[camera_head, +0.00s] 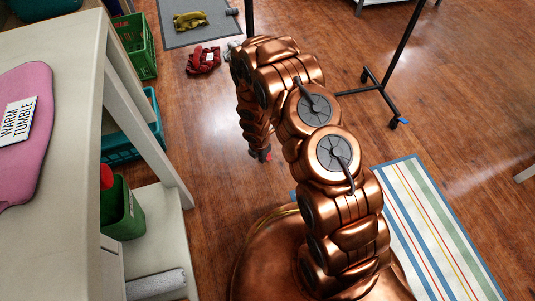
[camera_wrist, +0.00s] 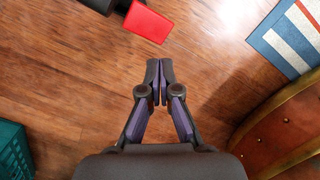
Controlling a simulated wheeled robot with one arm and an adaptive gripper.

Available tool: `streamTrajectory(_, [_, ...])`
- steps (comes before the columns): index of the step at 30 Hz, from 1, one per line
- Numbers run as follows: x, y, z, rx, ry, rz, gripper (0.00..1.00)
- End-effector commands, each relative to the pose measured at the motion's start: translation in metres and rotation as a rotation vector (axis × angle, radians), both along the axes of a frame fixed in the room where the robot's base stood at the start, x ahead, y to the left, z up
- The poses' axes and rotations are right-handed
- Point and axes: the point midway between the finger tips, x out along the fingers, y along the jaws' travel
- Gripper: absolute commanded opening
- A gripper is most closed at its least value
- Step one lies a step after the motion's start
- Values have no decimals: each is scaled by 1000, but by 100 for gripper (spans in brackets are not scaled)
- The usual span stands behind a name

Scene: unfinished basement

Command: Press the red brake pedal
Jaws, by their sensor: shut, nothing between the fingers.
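The red brake pedal (camera_wrist: 148,22) shows at the top of the wrist view, a flat red plate joined to a dark part at the frame edge. My gripper (camera_wrist: 159,80) is shut and empty, its fingertips over bare wood floor, below the pedal in the picture and apart from it. In the head view my gripper (camera_head: 259,154) hangs low beyond my arm, with a small red patch (camera_head: 268,156) at its tip. I cannot tell for sure that this patch is the pedal, as my arm hides much there.
A black wheeled rack (camera_head: 378,88) with a blue caster pedal (camera_head: 402,121) stands right of my arm. A striped rug (camera_head: 425,215) lies at right. A white table (camera_head: 62,100), teal crate (camera_head: 125,148) and green crate (camera_head: 138,45) stand left. Dark red cloth (camera_head: 203,60) lies ahead.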

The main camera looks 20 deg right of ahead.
Motion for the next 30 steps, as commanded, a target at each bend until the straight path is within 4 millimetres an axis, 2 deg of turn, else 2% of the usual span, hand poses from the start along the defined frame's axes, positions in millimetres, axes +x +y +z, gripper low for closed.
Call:
streamTrajectory(21, [-4, 8, 84, 1, -2, 0, 0])
streamTrajectory(30, [-5, 10, 111, 2, -3, -1, 0])
